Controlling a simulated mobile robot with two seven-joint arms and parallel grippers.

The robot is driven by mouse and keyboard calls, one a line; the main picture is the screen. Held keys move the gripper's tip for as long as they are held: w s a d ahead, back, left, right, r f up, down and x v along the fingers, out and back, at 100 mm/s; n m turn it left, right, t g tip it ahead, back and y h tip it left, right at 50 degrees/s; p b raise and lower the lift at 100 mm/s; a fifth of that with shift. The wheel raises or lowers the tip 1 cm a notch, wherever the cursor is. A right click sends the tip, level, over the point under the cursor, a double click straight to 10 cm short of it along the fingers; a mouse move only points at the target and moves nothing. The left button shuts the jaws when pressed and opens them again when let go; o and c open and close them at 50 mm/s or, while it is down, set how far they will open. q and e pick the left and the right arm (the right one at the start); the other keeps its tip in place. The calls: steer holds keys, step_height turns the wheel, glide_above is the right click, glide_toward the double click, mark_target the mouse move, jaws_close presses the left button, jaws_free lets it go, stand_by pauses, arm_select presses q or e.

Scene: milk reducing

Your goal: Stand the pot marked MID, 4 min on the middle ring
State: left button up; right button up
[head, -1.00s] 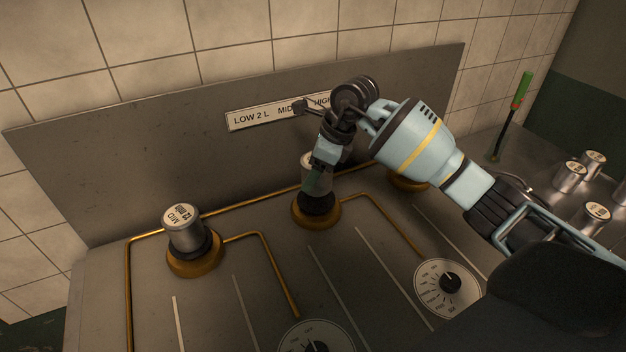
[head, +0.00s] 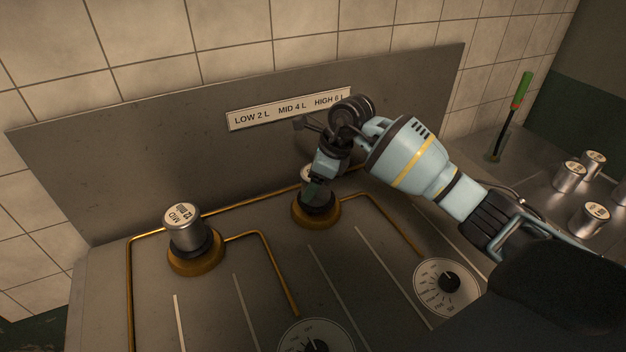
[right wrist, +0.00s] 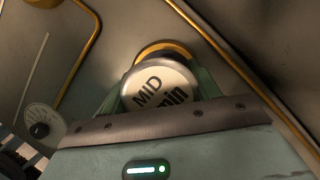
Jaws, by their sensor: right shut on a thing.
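My right gripper (head: 316,190) is shut on a small metal pot (head: 306,173) at the middle ring (head: 315,217). In the right wrist view the pot's pale lid (right wrist: 157,86) reads MID and "min"; the number is hidden by the gripper body. Green fingers flank the pot, and a brass ring (right wrist: 168,47) shows just behind it. The pot is low over the ring's dark centre; I cannot tell whether it touches. My left gripper is not in view.
Another pot (head: 188,230) marked MID, 12 min stands on the left ring (head: 196,264). A sign (head: 288,109) reads LOW 2 L, MID 4 L, HIGH 6 L. Several pots (head: 570,177) stand at the right near a green-handled tool (head: 520,92). Dials (head: 447,287) line the front.

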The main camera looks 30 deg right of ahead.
steer(key=o, duration=1.1)
steer(key=v, duration=1.2)
steer(key=shift+r, duration=0.2)
